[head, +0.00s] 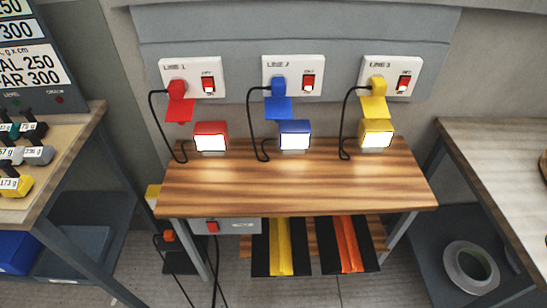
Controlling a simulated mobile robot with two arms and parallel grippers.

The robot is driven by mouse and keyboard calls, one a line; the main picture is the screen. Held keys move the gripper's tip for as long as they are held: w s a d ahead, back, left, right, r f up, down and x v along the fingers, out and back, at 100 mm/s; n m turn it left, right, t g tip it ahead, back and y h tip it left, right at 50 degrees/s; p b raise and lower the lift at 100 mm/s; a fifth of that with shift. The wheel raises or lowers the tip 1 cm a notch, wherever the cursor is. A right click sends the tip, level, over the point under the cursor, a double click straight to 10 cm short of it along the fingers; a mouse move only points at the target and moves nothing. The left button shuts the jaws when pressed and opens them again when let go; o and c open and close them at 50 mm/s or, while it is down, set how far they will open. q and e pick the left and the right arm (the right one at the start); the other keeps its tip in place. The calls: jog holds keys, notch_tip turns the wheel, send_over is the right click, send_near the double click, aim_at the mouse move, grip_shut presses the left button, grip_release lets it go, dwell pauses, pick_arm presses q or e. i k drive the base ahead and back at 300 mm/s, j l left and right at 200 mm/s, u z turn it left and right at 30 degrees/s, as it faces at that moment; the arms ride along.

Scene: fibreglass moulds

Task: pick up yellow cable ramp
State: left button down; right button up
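The yellow cable ramp (281,247) is a black slab with a raised yellow strip running along its middle. It lies low beneath the front edge of the wooden table, seemingly on a lower wooden shelf (311,238), and its far end is hidden by the tabletop. A similar black ramp with an orange strip (349,245) lies just to its right, with a gap between them. Neither of my grippers is in view.
The wooden table (295,185) holds red, blue and yellow lamps plugged into wall sockets. A grey box with a red switch (212,227) hangs left of the ramps. Side tables (500,165) flank it; a tape-like ring (470,267) lies low right. Cables trail on the floor.

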aim_at(281, 248)
jog(key=k+j, duration=0.1)
jog(key=j, duration=0.35)
jog(key=j+z, duration=0.1)
jog(key=j, duration=0.3)
jog(key=k+j, duration=0.15)
jog(key=j, duration=0.3)
jog(key=k+j+z, duration=0.1)
jog(key=j, duration=0.3)
